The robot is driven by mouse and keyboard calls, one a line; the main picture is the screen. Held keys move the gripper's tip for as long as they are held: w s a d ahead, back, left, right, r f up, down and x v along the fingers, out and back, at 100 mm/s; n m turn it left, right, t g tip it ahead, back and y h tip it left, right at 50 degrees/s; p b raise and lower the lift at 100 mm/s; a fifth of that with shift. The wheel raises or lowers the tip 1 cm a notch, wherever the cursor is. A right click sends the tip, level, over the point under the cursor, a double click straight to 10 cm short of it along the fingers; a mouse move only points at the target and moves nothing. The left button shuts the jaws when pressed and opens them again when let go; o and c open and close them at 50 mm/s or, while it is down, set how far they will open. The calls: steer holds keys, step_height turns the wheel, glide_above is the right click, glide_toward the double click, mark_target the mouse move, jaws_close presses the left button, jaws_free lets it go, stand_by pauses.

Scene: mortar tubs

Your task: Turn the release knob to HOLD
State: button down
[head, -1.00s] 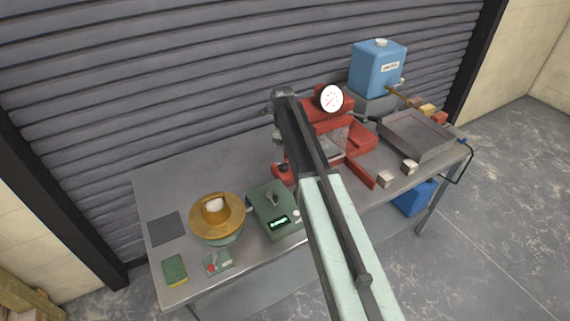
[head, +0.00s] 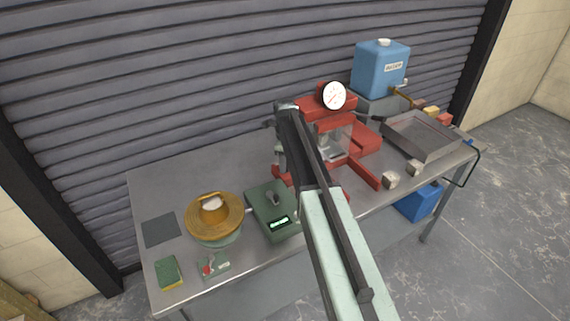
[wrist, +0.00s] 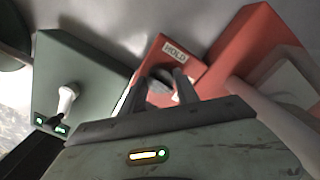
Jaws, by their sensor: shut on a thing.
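The release knob (wrist: 158,92) is a dark piece on a small red block (wrist: 149,69) in the wrist view. A white label reading HOLD (wrist: 175,52) is on the block just beyond the knob. A second pale label shows partly beside the right finger, its text unreadable. My gripper (wrist: 160,79) is over the block with its two grey fingers on either side of the knob, shut on it. The fingers hide part of the knob, so its pointing direction is unclear. In the head view my arm covers most of this spot.
A red press (head: 345,150) with a round dial (head: 333,95) stands right of my arm. A green box (head: 268,213) with a lit display is to the left, beside a brass-topped tub (head: 214,222). A grey tray (head: 423,136) and blue container (head: 380,70) are at the right.

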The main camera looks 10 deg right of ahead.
steer(key=shift+n, duration=0.3)
steer(key=n, duration=1.3)
steer(key=shift+w, duration=0.1)
steer(key=shift+n, duration=2.1)
steer(key=c, duration=0.9)
jaws_free()
